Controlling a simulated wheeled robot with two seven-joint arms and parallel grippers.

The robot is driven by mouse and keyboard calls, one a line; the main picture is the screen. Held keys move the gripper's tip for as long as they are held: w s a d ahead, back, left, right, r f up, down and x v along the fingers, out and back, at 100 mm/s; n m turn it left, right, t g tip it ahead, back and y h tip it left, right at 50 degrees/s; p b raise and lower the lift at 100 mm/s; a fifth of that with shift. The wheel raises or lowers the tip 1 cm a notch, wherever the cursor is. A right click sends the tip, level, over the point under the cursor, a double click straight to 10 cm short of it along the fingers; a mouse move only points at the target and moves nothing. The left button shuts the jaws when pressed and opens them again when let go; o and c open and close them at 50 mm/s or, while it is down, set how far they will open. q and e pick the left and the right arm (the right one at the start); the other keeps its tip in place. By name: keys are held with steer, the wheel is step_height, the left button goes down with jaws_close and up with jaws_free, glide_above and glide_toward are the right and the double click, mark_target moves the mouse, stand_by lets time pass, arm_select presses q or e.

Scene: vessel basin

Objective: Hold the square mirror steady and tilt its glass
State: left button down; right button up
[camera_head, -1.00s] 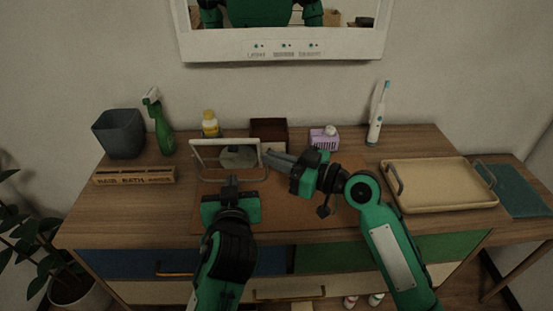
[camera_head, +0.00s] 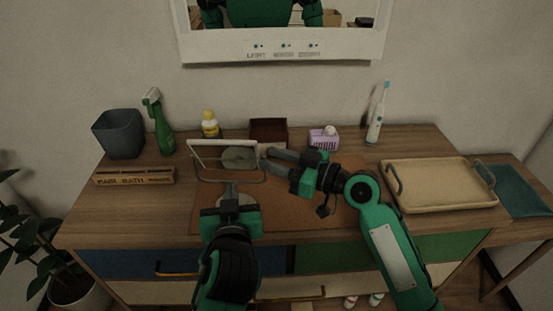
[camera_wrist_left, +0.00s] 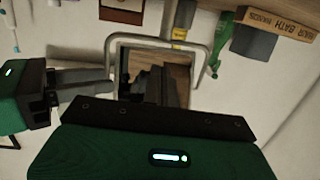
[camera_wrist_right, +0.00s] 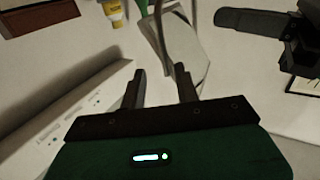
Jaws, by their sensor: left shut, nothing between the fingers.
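The square mirror (camera_head: 222,144) stands on the brown mat (camera_head: 300,205), with a pale frame and a thin U-shaped stand. Its glass (camera_head: 240,158) is tilted and reflects a round grey shape. In the left wrist view the mirror (camera_wrist_left: 165,66) reflects my dark gripper. My left gripper (camera_head: 232,188) is shut and empty, in front of the mirror's lower edge. My right gripper (camera_head: 268,155) is at the mirror's right side, its fingers apart. In the right wrist view its fingertips (camera_wrist_right: 160,72) are close to the mirror (camera_wrist_right: 182,50); contact is unclear.
A dark box (camera_head: 268,131), a purple basket (camera_head: 323,139) and a yellow-capped bottle (camera_head: 210,125) stand behind. A green spray bottle (camera_head: 160,130), a grey bin (camera_head: 118,133) and a lettered wooden block (camera_head: 134,176) are left. A beige tray (camera_head: 440,187) is right.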

steer(key=v, duration=1.2)
stand_by(0.5)
